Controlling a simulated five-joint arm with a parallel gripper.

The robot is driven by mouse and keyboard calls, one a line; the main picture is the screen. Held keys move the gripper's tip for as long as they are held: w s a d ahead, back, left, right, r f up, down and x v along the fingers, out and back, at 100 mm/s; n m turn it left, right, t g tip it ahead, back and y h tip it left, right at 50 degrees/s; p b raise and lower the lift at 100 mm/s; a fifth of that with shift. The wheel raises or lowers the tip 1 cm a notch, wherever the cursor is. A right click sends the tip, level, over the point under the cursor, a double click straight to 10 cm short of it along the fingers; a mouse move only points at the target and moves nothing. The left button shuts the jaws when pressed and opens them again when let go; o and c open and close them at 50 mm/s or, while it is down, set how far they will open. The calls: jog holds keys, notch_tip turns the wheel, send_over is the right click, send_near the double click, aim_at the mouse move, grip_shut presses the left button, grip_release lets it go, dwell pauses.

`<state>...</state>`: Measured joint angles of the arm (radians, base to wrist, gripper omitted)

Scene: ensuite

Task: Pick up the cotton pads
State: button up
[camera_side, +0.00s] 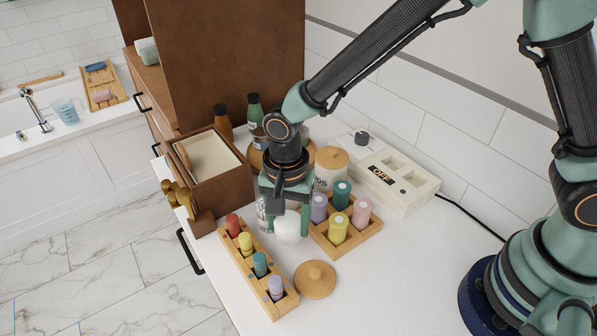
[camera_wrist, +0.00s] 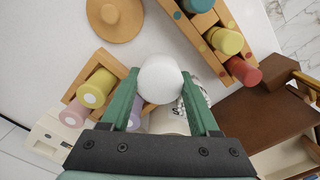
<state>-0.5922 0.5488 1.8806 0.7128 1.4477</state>
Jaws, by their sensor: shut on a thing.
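The cotton pads (camera_side: 288,230) show as a white, rounded bundle low between my fingers in the side view. In the wrist view the white cotton pads (camera_wrist: 160,78) fill the space between the two green fingertips. My gripper (camera_side: 287,222) points down and is shut on them; it also shows in the wrist view (camera_wrist: 160,92). Whether their underside touches the counter is not clear. A round wooden lid (camera_side: 315,278) lies loose on the counter in front; it also shows in the wrist view (camera_wrist: 115,18).
A long wooden rack (camera_side: 258,283) with several coloured bottles stands left, and a square wooden rack (camera_side: 361,238) with several more stands right. A lidded jar (camera_side: 330,172) stands behind. A white box marked OFF (camera_side: 398,186) is at back right. The front right counter is clear.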

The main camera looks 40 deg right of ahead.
aim_at(288, 219)
notch_tip(288, 219, up, 15)
jog(key=w+d+f, duration=0.5)
jog(key=w+d, duration=0.1)
jog(key=w, duration=0.3)
jog(key=shift+w+d+f, duration=0.15)
jog(key=shift+d+f, duration=0.15)
jog(key=shift+f, duration=0.1)
dwell(0.8)
